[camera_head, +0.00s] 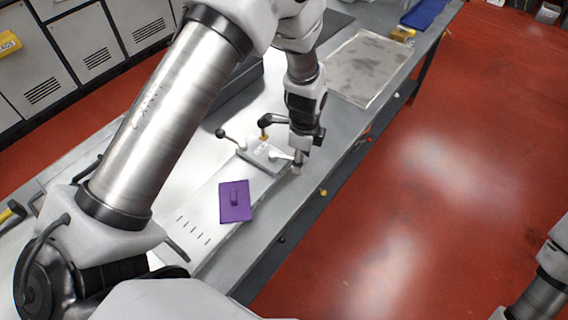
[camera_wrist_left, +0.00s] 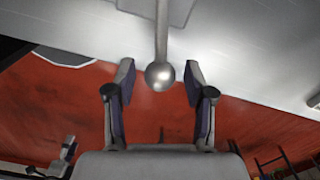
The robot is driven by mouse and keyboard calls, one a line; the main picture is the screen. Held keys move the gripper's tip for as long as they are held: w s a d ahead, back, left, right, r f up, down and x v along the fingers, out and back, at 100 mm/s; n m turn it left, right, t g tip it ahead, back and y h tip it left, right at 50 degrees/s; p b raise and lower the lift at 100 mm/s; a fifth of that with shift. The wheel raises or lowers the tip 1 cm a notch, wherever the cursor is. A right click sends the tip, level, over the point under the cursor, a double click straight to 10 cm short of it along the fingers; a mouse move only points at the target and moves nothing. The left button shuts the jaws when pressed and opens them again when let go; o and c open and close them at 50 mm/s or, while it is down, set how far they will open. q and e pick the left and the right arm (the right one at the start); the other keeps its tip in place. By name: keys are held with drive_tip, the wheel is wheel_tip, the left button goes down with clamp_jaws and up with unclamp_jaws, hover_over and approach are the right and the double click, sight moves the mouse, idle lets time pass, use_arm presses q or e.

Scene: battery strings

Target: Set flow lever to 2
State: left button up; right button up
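A pale lever block (camera_head: 262,157) sits on the workbench, with several levers on it. One short lever (camera_head: 281,156) points from the block toward my left gripper (camera_head: 297,167). In the left wrist view, a grey rod ending in a round metal ball knob (camera_wrist_left: 159,77) comes in from the top. My left gripper is open there, its two fingers on either side of the knob, with gaps showing on both sides. A black-handled lever (camera_head: 273,119) and a lever with a dark ball (camera_head: 221,133) stand farther back. Any position numbers are too small to read. My right gripper is out of view.
A purple plate with a raised handle (camera_head: 236,202) lies on the white slotted panel (camera_head: 190,215) in front of the block. A flat metal tray (camera_head: 370,66) lies farther along the bench. Grey cabinets (camera_head: 80,45) stand at the left; red floor (camera_head: 450,170) is clear at right.

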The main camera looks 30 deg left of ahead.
use_arm(q)
wheel_tip(320, 180, up, 7)
drive_tip(key=p, duration=0.6)
drive_tip(key=shift+r, duration=0.1)
idle(0.3)
